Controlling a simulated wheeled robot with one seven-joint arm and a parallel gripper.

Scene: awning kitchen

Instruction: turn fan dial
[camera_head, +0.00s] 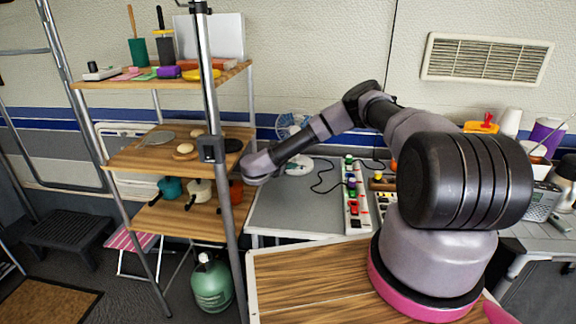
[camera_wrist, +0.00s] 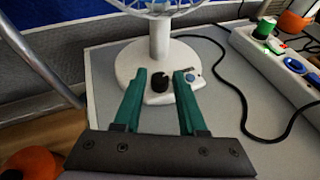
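The white fan (camera_wrist: 159,45) stands upright on a grey table (camera_wrist: 222,125) in the wrist view. Its black dial (camera_wrist: 160,81) sits on the front of its white base, with a blue button (camera_wrist: 191,77) to the right. My gripper (camera_wrist: 162,75) has two green fingers, open and empty. The dial appears between the fingertips in the picture; I cannot tell whether they touch it. In the head view the fan (camera_head: 291,125) is partly behind my arm, and my fingers cannot be made out.
White power strips (camera_wrist: 275,58) with plugs and a black cable (camera_wrist: 243,90) lie right of the fan. A wooden shelf rack (camera_head: 180,150) with a metal post stands left of the table. An orange object (camera_wrist: 32,163) is at the lower left.

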